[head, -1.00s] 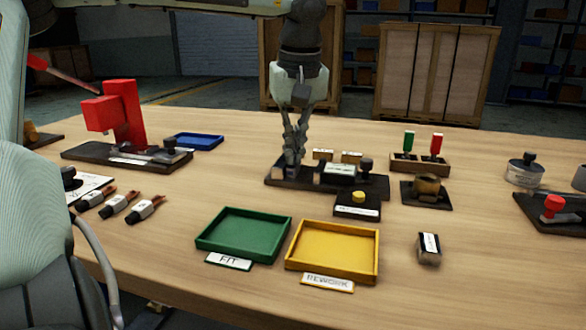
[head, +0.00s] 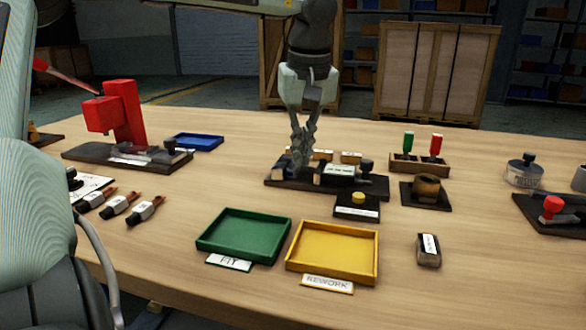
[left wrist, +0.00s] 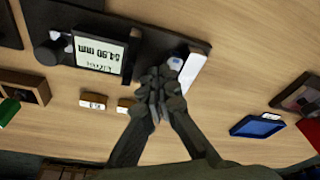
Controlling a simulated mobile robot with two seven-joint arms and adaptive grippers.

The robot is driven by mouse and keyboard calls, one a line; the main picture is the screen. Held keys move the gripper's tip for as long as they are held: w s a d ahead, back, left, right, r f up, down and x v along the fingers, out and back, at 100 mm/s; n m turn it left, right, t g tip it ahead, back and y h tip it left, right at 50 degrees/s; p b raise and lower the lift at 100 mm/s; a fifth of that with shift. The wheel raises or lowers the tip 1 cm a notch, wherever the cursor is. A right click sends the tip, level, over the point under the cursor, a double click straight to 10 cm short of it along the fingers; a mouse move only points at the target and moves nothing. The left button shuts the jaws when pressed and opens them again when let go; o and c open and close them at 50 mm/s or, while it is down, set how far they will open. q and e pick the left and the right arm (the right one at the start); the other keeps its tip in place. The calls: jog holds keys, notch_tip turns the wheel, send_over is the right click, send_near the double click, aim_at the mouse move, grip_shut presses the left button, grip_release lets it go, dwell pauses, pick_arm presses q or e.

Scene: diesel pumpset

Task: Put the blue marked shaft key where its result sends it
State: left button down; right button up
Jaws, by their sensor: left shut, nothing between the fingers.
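My left gripper (head: 299,160) is shut and empty, pointing down over the left end of a dark gauge base (head: 325,185). In the left wrist view its fingertips (left wrist: 158,88) are together beside a pale block (left wrist: 192,72) and a small blue-marked spot (left wrist: 176,64) at the gauge. This may be the blue marked key; the fingers partly hide it. The gauge display (left wrist: 99,54) appears upside down and seems to read 54.90 mm. A green tray (head: 243,238) labelled FIT and a yellow tray (head: 333,252) labelled REWORK stand empty in front. My right gripper is not in view.
Two small labelled blocks (left wrist: 93,100) lie behind the gauge. A yellow-buttoned box (head: 357,204) stands before it. A red press (head: 122,112) and blue tray (head: 198,141) are at left, a green-and-red-handled rack (head: 420,165) at right.

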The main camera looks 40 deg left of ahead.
pick_arm(q)
jog(key=shift+r, duration=0.1)
jog(key=shift+r+p, duration=2.7)
jog(key=shift+r, duration=0.25)
